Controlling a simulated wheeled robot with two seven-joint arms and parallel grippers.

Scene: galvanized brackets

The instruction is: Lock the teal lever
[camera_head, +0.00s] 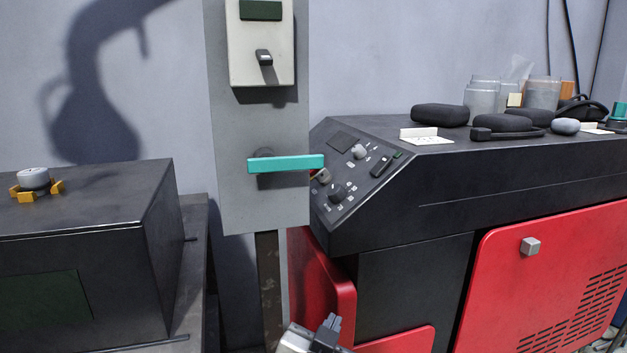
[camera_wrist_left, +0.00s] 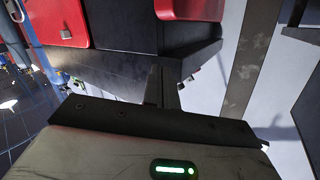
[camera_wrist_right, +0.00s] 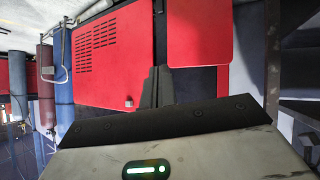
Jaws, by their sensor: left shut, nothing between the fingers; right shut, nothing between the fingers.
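The teal lever (camera_head: 285,163) is a flat bar lying nearly horizontal on a grey upright panel (camera_head: 236,196). Its round pivot is behind the bar's left part, and the bar points right. My left gripper (camera_head: 330,326) shows at the bottom of the head view, well below the lever and a little to its right, touching nothing. Its closed fingers also show in the left wrist view (camera_wrist_left: 163,84). My right gripper's closed, empty fingers show only in the right wrist view (camera_wrist_right: 157,84). The lever shows in neither wrist view.
A pale box with a small switch (camera_head: 264,58) sits above the lever. Right of it stands a black and red machine (camera_head: 430,190) with a sloped knob panel; cups and dark pads lie on top. A dark cabinet (camera_head: 90,225) stands left. The space before the lever looks clear.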

